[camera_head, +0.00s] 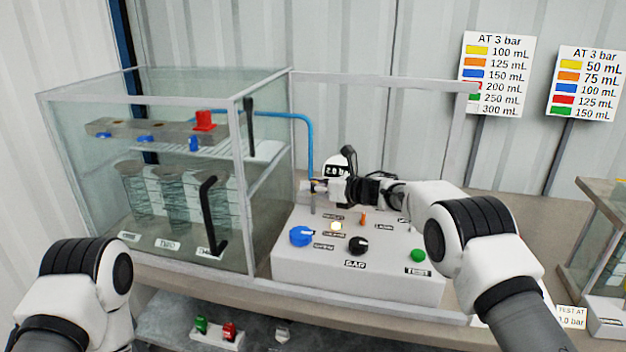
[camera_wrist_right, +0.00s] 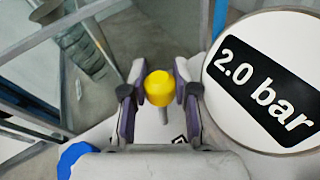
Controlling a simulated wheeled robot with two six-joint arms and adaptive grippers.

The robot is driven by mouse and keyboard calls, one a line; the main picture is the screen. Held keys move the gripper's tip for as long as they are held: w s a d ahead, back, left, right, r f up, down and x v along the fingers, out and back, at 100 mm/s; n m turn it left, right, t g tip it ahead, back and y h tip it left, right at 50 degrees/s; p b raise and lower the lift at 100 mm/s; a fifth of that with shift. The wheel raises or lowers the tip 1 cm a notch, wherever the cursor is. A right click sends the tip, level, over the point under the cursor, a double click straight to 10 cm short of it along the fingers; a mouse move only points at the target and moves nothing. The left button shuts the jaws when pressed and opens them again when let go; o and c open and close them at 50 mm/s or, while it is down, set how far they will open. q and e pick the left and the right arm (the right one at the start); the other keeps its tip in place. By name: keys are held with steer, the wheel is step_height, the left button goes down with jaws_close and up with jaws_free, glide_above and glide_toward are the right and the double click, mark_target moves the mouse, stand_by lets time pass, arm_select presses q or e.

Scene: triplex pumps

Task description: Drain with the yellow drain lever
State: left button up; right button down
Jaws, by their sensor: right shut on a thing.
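The yellow drain lever (camera_wrist_right: 160,88) shows in the right wrist view as a round yellow knob on a thin grey stem. My right gripper (camera_wrist_right: 160,95) has a finger on each side of the knob and is shut on it. In the head view my right gripper (camera_head: 318,187) reaches in from the right, at the back left of the grey control panel (camera_head: 300,268). There the knob is mostly hidden by the gripper. My left arm shows at the lower left, but its gripper is out of view.
A pressure gauge (camera_wrist_right: 262,80) reading 2.0 bar stands close beside the gripper. The glass-walled tank case (camera_head: 185,85) with a black handle (camera_head: 209,215) is to the left. A blue knob (camera_head: 301,236), black knob (camera_head: 358,245) and green button (camera_head: 418,256) sit on the panel.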

steer(key=c, duration=0.9)
jaws_free()
steer(key=shift+o, duration=0.2)
steer(key=shift+a+r, duration=0.1)
